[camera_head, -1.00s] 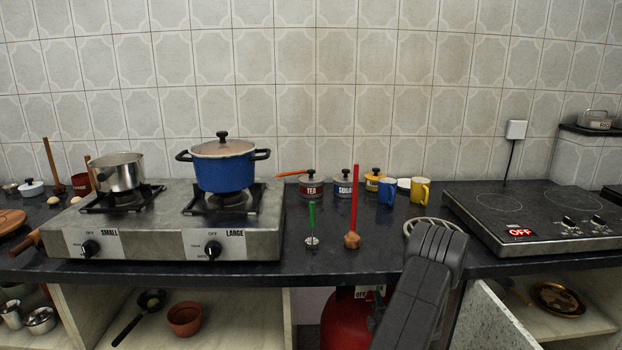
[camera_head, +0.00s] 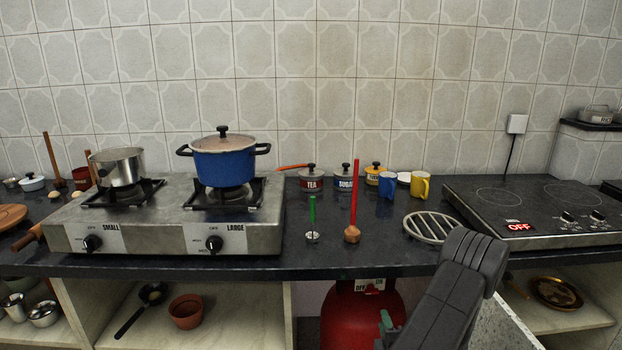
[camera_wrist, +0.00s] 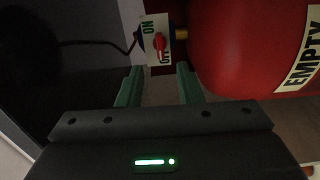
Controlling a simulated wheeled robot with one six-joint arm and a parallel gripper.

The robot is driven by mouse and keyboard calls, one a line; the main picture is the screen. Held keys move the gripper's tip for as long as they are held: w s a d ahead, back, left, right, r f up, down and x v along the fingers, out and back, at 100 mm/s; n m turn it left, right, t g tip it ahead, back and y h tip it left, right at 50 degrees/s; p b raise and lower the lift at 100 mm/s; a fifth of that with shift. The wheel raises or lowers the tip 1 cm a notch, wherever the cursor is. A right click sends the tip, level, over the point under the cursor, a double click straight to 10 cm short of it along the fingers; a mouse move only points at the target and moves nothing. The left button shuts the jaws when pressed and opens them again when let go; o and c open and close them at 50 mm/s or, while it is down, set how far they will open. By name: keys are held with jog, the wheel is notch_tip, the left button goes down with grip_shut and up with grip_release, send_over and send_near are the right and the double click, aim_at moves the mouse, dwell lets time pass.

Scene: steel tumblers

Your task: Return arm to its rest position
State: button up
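My arm (camera_head: 450,295) reaches down in front of the counter at the lower right of the head view. Its green fingertips (camera_head: 386,322) show partly beside the red gas cylinder (camera_head: 345,325). In the wrist view my gripper (camera_wrist: 158,78) has its two green fingers apart, with nothing between them. Beyond the fingertips is a red valve knob (camera_wrist: 159,44) on a white ON/OFF plate. The red cylinder (camera_wrist: 225,45) fills the upper right there and carries an EMPTY label.
The counter edge (camera_head: 300,270) runs above the cylinder. An open cabinet door (camera_head: 510,325) stands right of my arm. A round metal trivet (camera_head: 433,227) lies on the counter behind my arm. A gas stove (camera_head: 165,225) and an induction hob (camera_head: 535,225) stand left and right.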

aim_at(376, 292)
jog(key=w, duration=1)
jog(key=shift+w+a+b, duration=0.15)
jog(key=shift+b, duration=0.25)
jog(key=shift+w, duration=0.3)
jog(key=n, duration=0.5)
jog(key=shift+s+r, duration=0.1)
jog(key=shift+r, duration=0.2)
jog(key=shift+a+r+n+p, duration=0.15)
jog(key=shift+n+p, duration=0.45)
jog(key=shift+n, duration=1.4)
